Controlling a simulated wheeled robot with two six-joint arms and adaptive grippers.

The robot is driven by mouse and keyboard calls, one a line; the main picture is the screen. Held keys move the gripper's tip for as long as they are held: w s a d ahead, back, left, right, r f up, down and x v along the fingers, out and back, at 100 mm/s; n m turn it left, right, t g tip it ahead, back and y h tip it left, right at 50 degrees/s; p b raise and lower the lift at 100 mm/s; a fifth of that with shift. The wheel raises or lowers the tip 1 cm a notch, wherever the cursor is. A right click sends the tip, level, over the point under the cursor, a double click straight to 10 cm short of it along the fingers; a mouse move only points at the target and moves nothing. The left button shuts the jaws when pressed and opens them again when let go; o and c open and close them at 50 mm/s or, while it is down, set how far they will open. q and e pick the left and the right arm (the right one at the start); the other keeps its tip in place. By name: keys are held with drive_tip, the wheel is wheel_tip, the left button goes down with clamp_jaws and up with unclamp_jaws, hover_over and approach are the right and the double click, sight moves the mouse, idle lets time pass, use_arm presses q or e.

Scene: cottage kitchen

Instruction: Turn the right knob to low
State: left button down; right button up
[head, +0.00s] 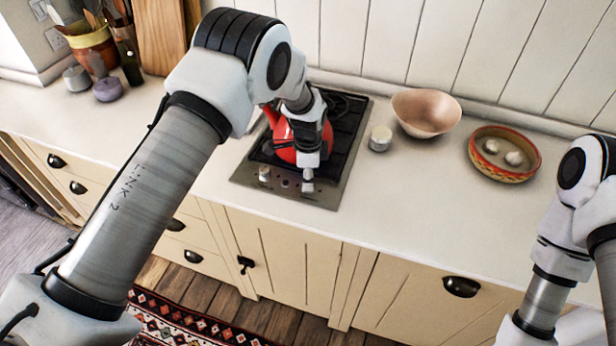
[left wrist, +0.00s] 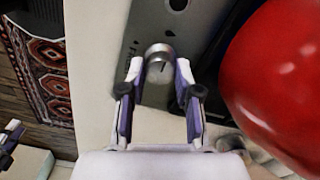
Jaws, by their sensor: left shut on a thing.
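The stove's right knob (head: 307,187) is a small silver dial on the front strip of the cooktop (head: 325,194). In the left wrist view the knob (left wrist: 159,52) sits between my fingertips, and a dark pointer line shows on its face. My left gripper (head: 308,176) reaches down over the front of the cooktop; its fingers (left wrist: 160,70) are shut on the right knob. The left knob (head: 264,173) stands free to the left. My right arm shows at the right edge, but its gripper is out of the picture.
A red kettle (head: 283,140) stands on the cooktop close behind my left gripper and fills the right of the wrist view (left wrist: 280,80). A small pale jar (head: 380,138), a pinkish bowl (head: 427,112) and a patterned bowl (head: 505,174) stand to the right. The front counter is clear.

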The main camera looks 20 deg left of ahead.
use_arm(q)
drive_tip(key=shift+s+f, duration=0.15)
drive_tip(key=shift+f, duration=0.1)
drive_tip(key=n+b, duration=0.1)
drive_tip(key=n, duration=0.2)
drive_tip(key=shift+f, duration=0.1)
drive_tip(key=n+b, duration=0.1)
drive_tip(key=n, duration=0.2)
drive_tip(key=shift+n, duration=0.3)
drive_tip(key=n+b, duration=0.1)
drive_tip(key=n, duration=0.3)
drive_tip(key=shift+n, duration=0.3)
drive_tip(key=shift+n+b, duration=0.45)
drive_tip(key=shift+n, duration=1.15)
drive_tip(key=c, duration=0.8)
unclamp_jaws()
